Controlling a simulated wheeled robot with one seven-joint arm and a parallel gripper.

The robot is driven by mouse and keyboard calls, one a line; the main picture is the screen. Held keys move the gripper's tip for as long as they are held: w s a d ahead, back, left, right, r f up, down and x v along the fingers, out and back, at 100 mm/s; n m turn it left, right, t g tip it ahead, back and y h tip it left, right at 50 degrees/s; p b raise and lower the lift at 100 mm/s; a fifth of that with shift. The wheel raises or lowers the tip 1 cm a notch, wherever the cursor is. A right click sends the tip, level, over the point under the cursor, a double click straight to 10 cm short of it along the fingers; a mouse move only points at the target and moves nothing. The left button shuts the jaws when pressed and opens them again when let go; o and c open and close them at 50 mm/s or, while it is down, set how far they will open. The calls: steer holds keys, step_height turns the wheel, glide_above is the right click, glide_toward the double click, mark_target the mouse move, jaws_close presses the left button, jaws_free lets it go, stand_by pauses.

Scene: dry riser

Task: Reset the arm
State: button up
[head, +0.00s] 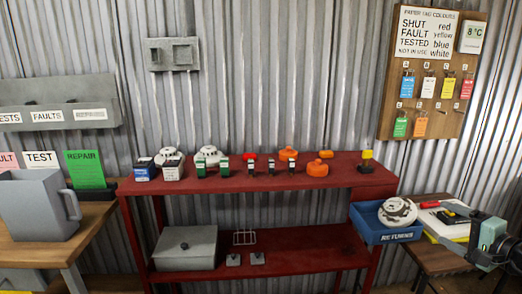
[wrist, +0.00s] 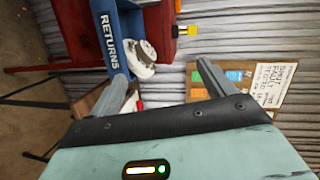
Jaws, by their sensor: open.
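The wrist view is turned sideways. Beyond the fingers it shows the blue RETURNS tray (wrist: 108,35) with a white round object (wrist: 138,60), and the tag board (wrist: 262,100) partly behind the right finger.
A red shelf bench (head: 330,175) holds several small items, white and orange round parts and a grey box (head: 186,247) below. The blue RETURNS tray (head: 385,233) stands at its right end. A grey jug (head: 38,207) stands on the left table. The tag board (head: 425,118) hangs on the corrugated wall.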

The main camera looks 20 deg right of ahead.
steer(key=shift+s+r, duration=0.1)
steer(key=shift+s, duration=0.4)
steer(key=w+a+r+n+g+y, duration=0.2)
steer(key=a+n+g+y, duration=0.35)
steer(key=a, duration=0.75)
steer(key=w+a+r+n+g+y, duration=0.1)
steer(key=w+a+n+g+y, duration=0.45)
steer(key=a, duration=0.85)
steer(key=s+a+r+n+g+h+p, duration=0.1)
steer(key=s+a+n+g+h, duration=0.4)
steer(key=s+a+n+h, duration=0.5)
steer(key=s+a+r+n, duration=0.1)
steer(key=s+a+n, duration=0.2)
steer(key=s+a, duration=0.4)
steer(key=shift+s+a+n, duration=0.2)
steer(key=shift+a+n, duration=0.1)
steer(key=shift+a, duration=0.9)
